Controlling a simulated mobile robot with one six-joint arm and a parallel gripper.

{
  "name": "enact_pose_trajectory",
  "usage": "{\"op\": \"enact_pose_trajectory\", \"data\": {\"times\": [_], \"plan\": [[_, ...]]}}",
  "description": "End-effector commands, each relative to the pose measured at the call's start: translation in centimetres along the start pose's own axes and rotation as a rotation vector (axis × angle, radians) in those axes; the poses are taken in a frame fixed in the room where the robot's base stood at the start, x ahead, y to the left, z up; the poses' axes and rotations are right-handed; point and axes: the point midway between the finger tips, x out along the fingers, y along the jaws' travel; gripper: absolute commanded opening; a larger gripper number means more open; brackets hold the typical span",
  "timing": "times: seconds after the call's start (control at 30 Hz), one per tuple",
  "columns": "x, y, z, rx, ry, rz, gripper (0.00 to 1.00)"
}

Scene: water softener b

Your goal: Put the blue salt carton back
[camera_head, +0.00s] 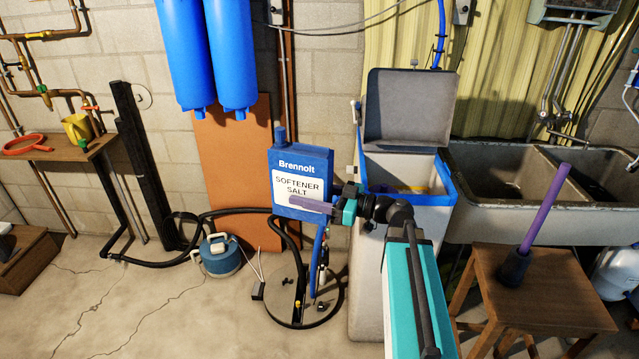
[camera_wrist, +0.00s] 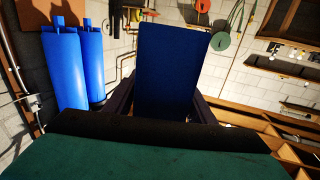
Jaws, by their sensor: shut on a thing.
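In the wrist view the carton's plain blue side (camera_wrist: 170,75) stands between the two dark fingers of my gripper (camera_wrist: 165,105). The cabinet (camera_head: 366,235) is pale with a blue rim, and its grey lid (camera_head: 410,110) is raised.
A wooden stool (camera_head: 545,290) with a purple-handled tool (camera_head: 543,210) stands at the right, before a double sink (camera_head: 540,185). A wooden shelf (camera_head: 60,152) holds a yellow jug (camera_head: 78,128). Hoses and a blue canister (camera_head: 220,255) lie on the floor.

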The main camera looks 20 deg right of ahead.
Motion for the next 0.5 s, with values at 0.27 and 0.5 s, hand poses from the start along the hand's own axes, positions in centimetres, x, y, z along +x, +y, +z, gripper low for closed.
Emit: {"op": "enact_pose_trajectory", "data": {"times": [0.27,0.5], "plan": [[1.0,-1.7,3.9,-0.001,0.001,-0.014,0.11],[1.5,-2.4,6.7,0.000,-0.001,-0.019,0.11]]}}
